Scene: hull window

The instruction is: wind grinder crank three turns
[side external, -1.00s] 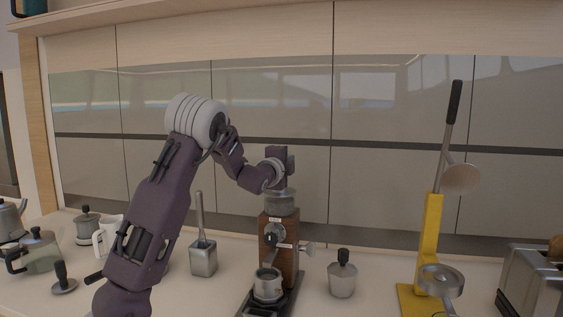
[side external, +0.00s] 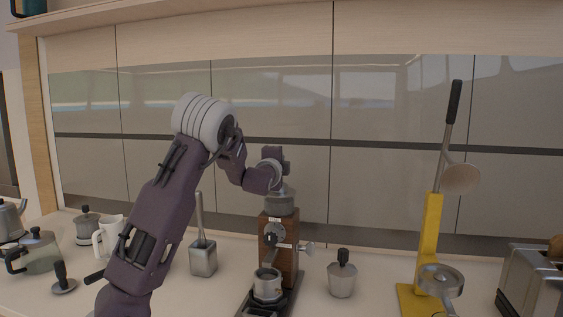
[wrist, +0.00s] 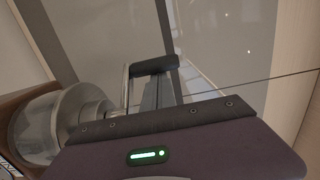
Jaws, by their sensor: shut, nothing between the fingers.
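The grinder (side external: 281,245) stands upright on the counter, with a wooden body, a metal hopper on top and a metal cup at its front. In the wrist view its rounded hopper (wrist: 45,128) is at the lower left. The crank's dark handle (wrist: 152,66) shows at upper centre, with a thin metal crank arm (wrist: 126,84) beside it. My gripper (wrist: 162,92) is shut and empty, its fingers pointing towards the handle; I cannot tell whether they touch it. In the side view my wrist is above the hopper, and it hides the fingers and the crank handle.
A lidded metal pot (side external: 342,277) stands right of the grinder and a metal container (side external: 203,258) left of it. A yellow lever press (side external: 430,245) and a toaster (side external: 533,280) are farther right. Jugs and a tamper (side external: 63,280) are at left. Wall panels stand behind.

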